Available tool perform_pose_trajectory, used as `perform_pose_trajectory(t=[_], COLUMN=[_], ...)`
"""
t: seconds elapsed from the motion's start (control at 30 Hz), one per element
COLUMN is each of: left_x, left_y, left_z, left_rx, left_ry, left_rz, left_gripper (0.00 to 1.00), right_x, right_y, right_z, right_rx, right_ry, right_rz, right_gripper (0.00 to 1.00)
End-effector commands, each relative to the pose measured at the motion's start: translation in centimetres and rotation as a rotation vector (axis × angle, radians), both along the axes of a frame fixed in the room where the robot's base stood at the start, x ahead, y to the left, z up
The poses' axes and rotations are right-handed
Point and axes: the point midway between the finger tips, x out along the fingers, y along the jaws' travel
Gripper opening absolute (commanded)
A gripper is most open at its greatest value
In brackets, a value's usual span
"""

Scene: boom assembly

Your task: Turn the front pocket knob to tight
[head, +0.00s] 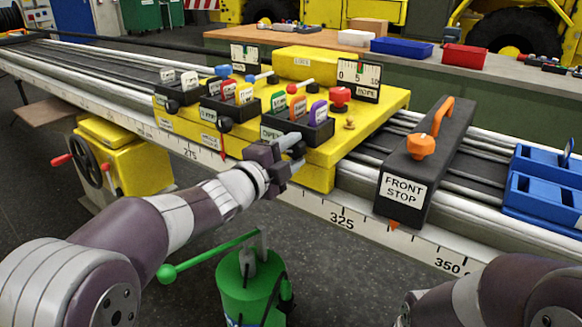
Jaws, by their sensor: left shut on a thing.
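The yellow carriage (372,120) sits on the rail and carries several black pockets with coloured tags. The front pocket (318,133), nearest the front stop, holds green, red and purple tags and has a label reading OPEN (271,133) on its face. My left gripper (292,148) is at the front face of this pocket, shut on the front pocket knob. The knob is hidden behind the fingers, so its turn cannot be told. The other two pockets show black knobs, one on the middle pocket (225,124). My right arm shows at the lower right; its gripper is out of frame.
The black front stop (425,165) with an orange knob and handle stands right of the carriage. Blue trays (545,190) lie farther right. A green can with a lever (250,285) stands below the rail. A bench with boxes is behind.

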Motion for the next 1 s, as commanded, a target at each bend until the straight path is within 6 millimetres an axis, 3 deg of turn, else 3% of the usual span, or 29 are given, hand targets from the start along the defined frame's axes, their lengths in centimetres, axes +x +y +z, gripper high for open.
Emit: perform_pose_trajectory(t=[0.03,0.3,1.0], left_x=[0.0,0.0,0.0], left_y=[0.0,0.0,0.0], left_z=[-0.7,-0.6,-0.5], left_rx=[0.036,0.243,0.781], left_ry=[-0.026,-0.176,-0.566], left_rz=[0.000,0.000,-0.001], left_gripper=[0.14,0.14,0.14], right_x=[0.0,0.0,0.0], right_y=[0.0,0.0,0.0], right_z=[-1.2,-4.0,-10.0], right_rx=[0.000,0.000,0.000], right_ry=[0.000,0.000,0.000], right_rz=[0.000,0.000,0.000], right_gripper=[0.43,0.43,0.43])
